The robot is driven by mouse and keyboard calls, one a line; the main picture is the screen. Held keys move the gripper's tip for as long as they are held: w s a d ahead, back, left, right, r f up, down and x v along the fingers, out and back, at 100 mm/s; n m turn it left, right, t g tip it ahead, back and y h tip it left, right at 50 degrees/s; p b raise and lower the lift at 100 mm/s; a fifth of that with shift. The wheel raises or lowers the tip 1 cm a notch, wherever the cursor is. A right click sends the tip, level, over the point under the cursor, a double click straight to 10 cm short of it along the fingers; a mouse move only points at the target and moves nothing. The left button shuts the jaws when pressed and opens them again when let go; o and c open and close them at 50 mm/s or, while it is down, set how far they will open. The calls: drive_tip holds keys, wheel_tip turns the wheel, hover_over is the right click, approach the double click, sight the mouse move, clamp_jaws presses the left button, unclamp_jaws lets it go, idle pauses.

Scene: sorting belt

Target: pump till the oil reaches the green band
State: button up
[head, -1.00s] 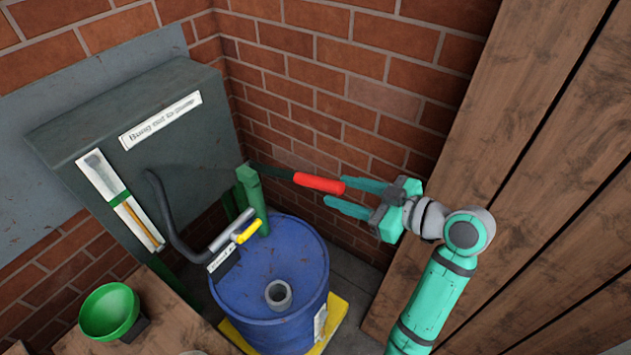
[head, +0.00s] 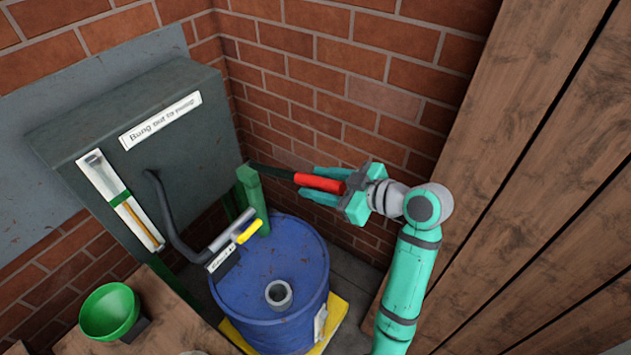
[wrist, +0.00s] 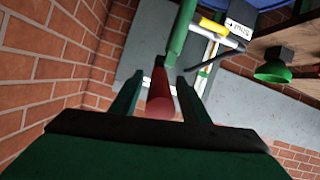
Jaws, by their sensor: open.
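The pump lever has a red grip (head: 320,183) on a dark bar running to a green post (head: 252,192) behind the blue drum (head: 300,255). My gripper (head: 304,182) is open with its fingers on either side of the grip. The wrist view shows the red grip (wrist: 160,98) between the two spread fingers (wrist: 160,90), with gaps on both sides. A white gauge (head: 98,172) on the dark tank (head: 180,120) has a green band (head: 118,199). An amber column (head: 138,224) fills its lower part, its top close to the band.
A grey ring (head: 278,294) stands on the drum top. A green bowl (head: 110,311) is at lower left. Brick and a plank wall (head: 520,180) border my arm.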

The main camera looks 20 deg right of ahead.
drive_tip(key=shift+w+a+f, duration=0.15)
drive_tip(key=shift+w+a, duration=0.15)
drive_tip(key=shift+w, duration=0.1)
